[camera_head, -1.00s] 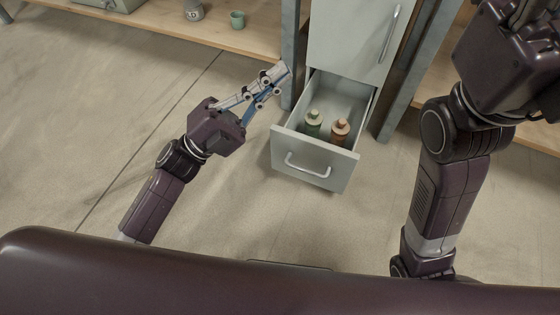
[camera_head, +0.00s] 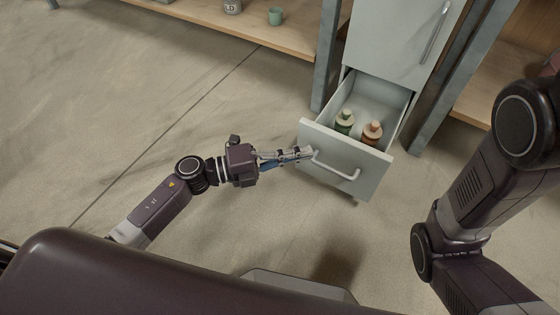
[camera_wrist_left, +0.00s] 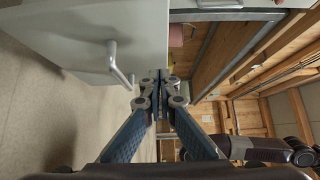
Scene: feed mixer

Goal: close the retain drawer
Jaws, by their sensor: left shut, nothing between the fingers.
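The retain drawer (camera_head: 344,160) is a pale grey drawer, pulled open below a closed upper drawer. It has a white bar handle (camera_head: 336,168) on its front. A green bottle (camera_head: 344,122) and an orange-brown bottle (camera_head: 371,133) stand inside it. My left gripper (camera_head: 308,153) is shut and empty, its fingertips at the left part of the drawer front near the handle; I cannot tell if they touch. In the left wrist view the closed fingers (camera_wrist_left: 160,80) point past the drawer front's edge, with the handle (camera_wrist_left: 119,65) to their left. My right gripper is out of view.
The cabinet's upper drawer (camera_head: 393,45) is shut. Grey posts (camera_head: 327,55) flank the cabinet. A wooden shelf (camera_head: 235,24) at the back left holds a green cup (camera_head: 275,16) and a grey container (camera_head: 232,6). The floor left of the drawer is clear.

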